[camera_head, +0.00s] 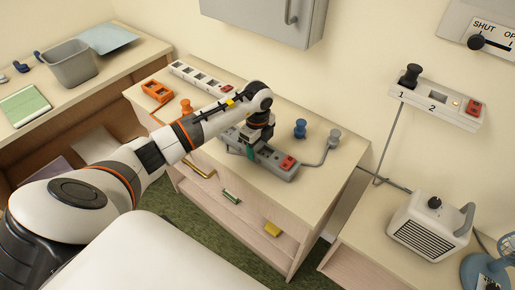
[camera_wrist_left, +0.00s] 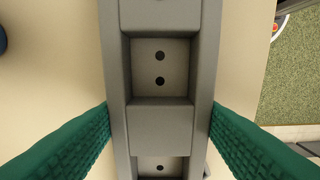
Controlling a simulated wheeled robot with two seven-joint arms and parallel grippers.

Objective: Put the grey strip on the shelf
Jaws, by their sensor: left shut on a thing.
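The grey strip (camera_head: 276,168) is a long grey socket bar with a red switch at its right end, lying at the cabinet top (camera_head: 318,165). Its cord leads to a grey plug (camera_head: 334,137). My left gripper (camera_head: 250,146) is shut on the strip from above and hides part of it. In the left wrist view the green fingers of my left gripper (camera_wrist_left: 160,118) press on both sides of the grey strip (camera_wrist_left: 160,112), around its two-hole sockets. Open shelf space shows under the left counter (camera_head: 98,146). My right gripper is not in view.
On the cabinet top are a white strip (camera_head: 201,77), an orange socket block (camera_head: 157,91), an orange plug (camera_head: 187,105) and a blue plug (camera_head: 300,128). A grey wall box (camera_head: 262,18) hangs above. A heater (camera_head: 430,226) stands right.

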